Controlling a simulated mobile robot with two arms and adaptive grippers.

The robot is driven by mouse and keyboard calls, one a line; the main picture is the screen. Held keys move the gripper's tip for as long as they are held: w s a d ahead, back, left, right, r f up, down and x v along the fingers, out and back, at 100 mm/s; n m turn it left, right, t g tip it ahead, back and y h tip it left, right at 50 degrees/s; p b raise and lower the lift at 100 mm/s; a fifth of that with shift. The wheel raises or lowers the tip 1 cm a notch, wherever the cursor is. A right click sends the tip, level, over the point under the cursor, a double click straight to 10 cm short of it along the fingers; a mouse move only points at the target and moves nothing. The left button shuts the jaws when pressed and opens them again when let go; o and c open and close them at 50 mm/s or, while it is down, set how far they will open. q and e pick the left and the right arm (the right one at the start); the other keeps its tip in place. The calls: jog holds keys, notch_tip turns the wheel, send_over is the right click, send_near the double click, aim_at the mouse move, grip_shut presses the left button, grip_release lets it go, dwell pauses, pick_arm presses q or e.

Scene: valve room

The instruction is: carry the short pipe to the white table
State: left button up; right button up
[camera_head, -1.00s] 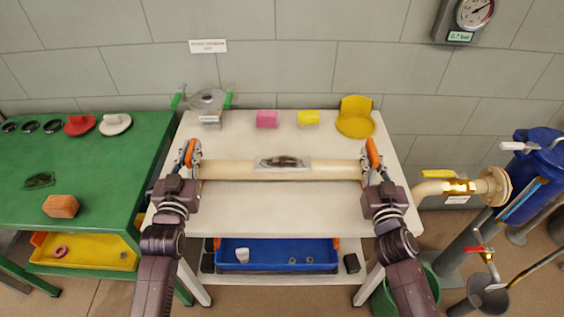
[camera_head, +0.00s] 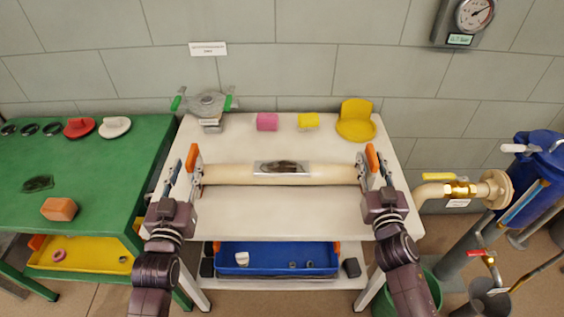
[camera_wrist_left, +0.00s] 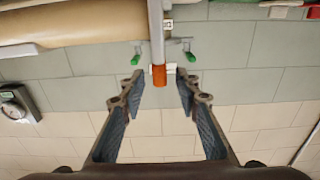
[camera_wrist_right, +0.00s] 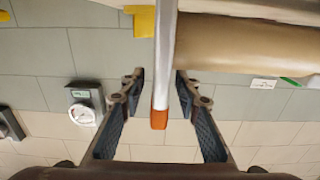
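The short pipe (camera_head: 225,174) is beige, with a grey plate and dark patch at its middle. It lies crosswise on the white table (camera_head: 285,213), seemingly resting on the top. At each end, a grey bar with an orange tip stands up: left tip (camera_head: 194,157), right tip (camera_head: 372,158). My left gripper (camera_head: 182,178) is open at the left end; in the left wrist view the orange-tipped bar (camera_wrist_left: 158,76) lies between its spread fingers, apparently untouched. My right gripper (camera_head: 374,177) is open at the right end, with the bar (camera_wrist_right: 160,118) likewise between its fingers.
A grey device with green handles (camera_head: 208,103), a pink block (camera_head: 267,121), a yellow block (camera_head: 309,121) and a yellow holder (camera_head: 356,125) stand along the table's back. A green table (camera_head: 95,170) adjoins left. Piping with a yellow-handled valve (camera_head: 455,188) is close right.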

pick_arm(q)
jog(key=s, duration=0.7)
pick_arm(e)
jog(key=s, duration=1.2)
pick_arm(q)
jog(key=shift+s, duration=0.1)
pick_arm(e)
jog(key=shift+s, duration=0.1)
